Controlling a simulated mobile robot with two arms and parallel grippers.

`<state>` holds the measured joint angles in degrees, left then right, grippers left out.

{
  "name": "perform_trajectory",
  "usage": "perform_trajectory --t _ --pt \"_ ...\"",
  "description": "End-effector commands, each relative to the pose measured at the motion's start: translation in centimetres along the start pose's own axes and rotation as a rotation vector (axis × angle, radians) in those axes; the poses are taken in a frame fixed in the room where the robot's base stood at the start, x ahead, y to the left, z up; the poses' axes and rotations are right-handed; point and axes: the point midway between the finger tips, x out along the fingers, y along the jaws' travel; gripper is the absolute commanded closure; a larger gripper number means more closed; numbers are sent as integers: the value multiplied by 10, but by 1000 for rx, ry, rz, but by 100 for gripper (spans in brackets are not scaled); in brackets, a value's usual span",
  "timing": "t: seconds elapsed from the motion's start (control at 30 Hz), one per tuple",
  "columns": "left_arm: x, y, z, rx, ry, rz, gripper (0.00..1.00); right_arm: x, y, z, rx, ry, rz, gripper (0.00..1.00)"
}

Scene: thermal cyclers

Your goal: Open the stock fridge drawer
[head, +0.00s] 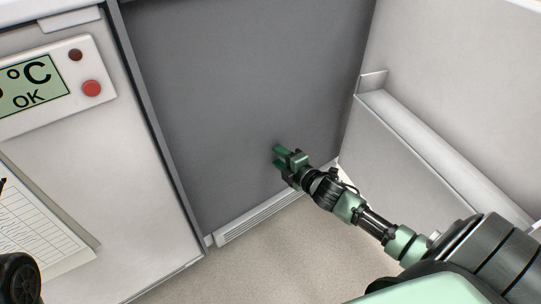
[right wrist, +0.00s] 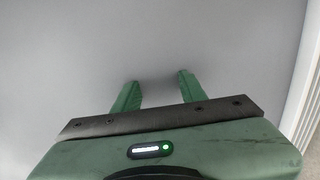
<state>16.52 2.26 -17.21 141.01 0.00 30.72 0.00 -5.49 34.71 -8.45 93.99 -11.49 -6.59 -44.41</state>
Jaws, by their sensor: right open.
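No part is plainly marked as the stock fridge drawer. A white front with a long ledge along its top (head: 425,130) stands at the right in the head view; I cannot tell whether it is the drawer. My right gripper (head: 277,156) is open and empty, low in front of a flat dark grey panel (head: 245,80). In the right wrist view, its two green fingers (right wrist: 158,78) stand apart and point at a plain grey surface, with nothing between them. I cannot tell whether the fingertips touch it. My left gripper is not in view.
A white cabinet front (head: 150,200) at the left carries a display reading °C and OK (head: 28,85), a red button (head: 92,88) and a paper sheet (head: 35,230). A vent grille (head: 265,215) runs below the grey panel. Beige floor (head: 275,265) is open in front.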

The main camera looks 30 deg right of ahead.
Motion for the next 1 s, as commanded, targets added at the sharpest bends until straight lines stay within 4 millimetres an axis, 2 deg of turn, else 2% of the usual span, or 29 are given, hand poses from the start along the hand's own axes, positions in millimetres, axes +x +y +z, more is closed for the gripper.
perform_trajectory --t 0.03,0.2,0.5,0.53,0.67,1.0 --pt "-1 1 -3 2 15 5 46 9 -3 0 -1 0 2 59" --pt "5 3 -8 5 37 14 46 23 -2 0 0 -1 0 59" --pt "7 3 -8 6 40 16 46 26 0 0 0 -1 -1 59" --pt "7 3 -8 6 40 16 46 25 0 0 0 -1 -1 64" --pt "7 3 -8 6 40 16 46 25 0 0 0 -1 -1 100" --pt "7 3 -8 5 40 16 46 25 -1 0 0 -1 -2 100"
